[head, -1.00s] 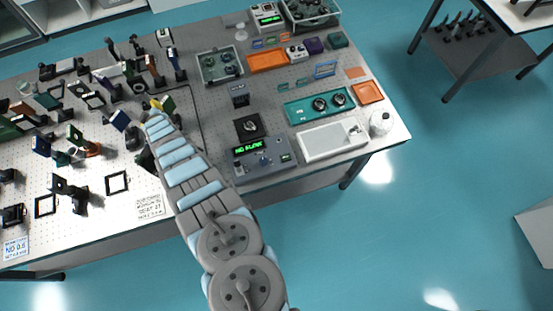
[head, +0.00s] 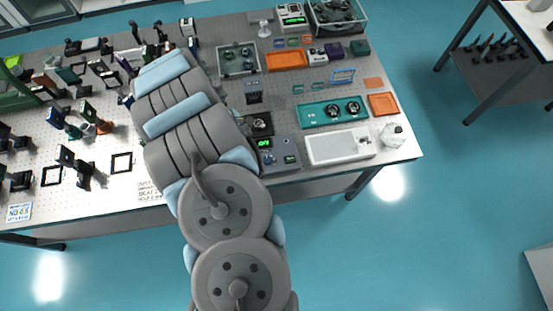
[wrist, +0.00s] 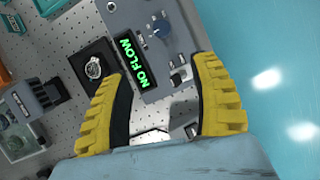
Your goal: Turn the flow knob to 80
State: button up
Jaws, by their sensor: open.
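The grey flow controller (wrist: 178,62) is in the wrist view, turned on its side, with a green display (wrist: 143,64) reading "NO FLOW". In the head view the controller (head: 285,152) is partly covered by my arm, and my gripper is hidden there.
A black square plate with a round metal part (wrist: 93,68) lies beside the controller. A white tray (head: 340,146) and a teal panel with two dials (head: 318,118) are to the right in the head view. Optical mounts crowd the left. The table's front edge is close to the controller.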

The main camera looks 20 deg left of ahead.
jog(key=p, duration=0.2)
send_near(268, 159)
jog(key=shift+x, duration=5)
jog(key=shift+f, duration=0.1)
jog(key=shift+c, duration=0.3)
grip_shut()
